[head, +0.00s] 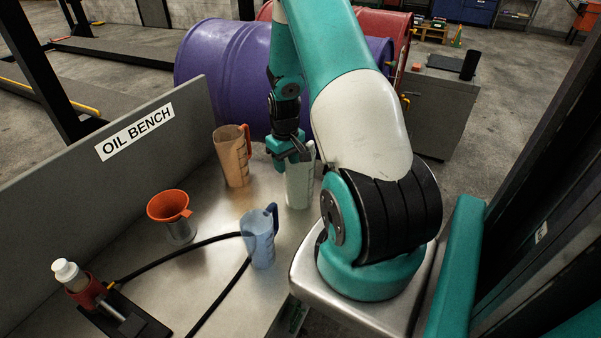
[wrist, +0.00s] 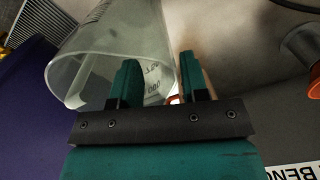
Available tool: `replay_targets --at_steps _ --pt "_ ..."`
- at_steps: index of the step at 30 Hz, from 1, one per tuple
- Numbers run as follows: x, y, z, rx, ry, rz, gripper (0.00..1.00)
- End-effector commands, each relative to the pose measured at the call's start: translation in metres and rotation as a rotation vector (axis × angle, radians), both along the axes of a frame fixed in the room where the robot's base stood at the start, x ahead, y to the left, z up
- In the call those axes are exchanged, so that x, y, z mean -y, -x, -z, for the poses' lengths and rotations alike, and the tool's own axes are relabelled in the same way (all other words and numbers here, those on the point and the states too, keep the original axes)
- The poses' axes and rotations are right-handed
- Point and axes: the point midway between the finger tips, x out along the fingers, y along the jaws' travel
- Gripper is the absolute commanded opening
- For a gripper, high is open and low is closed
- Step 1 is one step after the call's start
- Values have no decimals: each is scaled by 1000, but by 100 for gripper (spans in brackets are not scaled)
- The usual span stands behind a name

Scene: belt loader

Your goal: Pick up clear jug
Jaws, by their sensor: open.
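The clear jug (head: 299,187) stands upright on the metal bench, partly hidden behind my arm, with a pale greenish tint. It also fills the upper left of the wrist view (wrist: 110,45), with its open rim towards the camera and printed marks on its wall. My gripper (head: 298,155) is at the jug's top in the head view. In the wrist view its two teal fingers (wrist: 158,75) are spread apart, with part of the marked wall showing between them. I cannot tell whether either finger touches the jug.
An amber jug with an orange-red handle (head: 235,160) stands left of the clear jug. A blue jug (head: 259,243) stands nearer, beside a black hose. A purple drum (head: 225,75) lies behind the bench.

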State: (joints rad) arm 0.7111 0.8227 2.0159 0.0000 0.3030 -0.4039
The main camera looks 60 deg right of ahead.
Motion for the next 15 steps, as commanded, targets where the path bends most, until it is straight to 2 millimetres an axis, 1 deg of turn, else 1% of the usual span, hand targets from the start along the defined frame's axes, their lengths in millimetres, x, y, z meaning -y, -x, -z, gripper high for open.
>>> replay_targets --at_steps 4,11,12,14,15 --pt "0 0 12 -1 0 0 41" --pt "0 0 15 0 0 0 41" --pt "0 0 15 0 0 0 37" --pt "0 0 15 0 0 0 23" --pt "0 0 14 0 0 0 14"
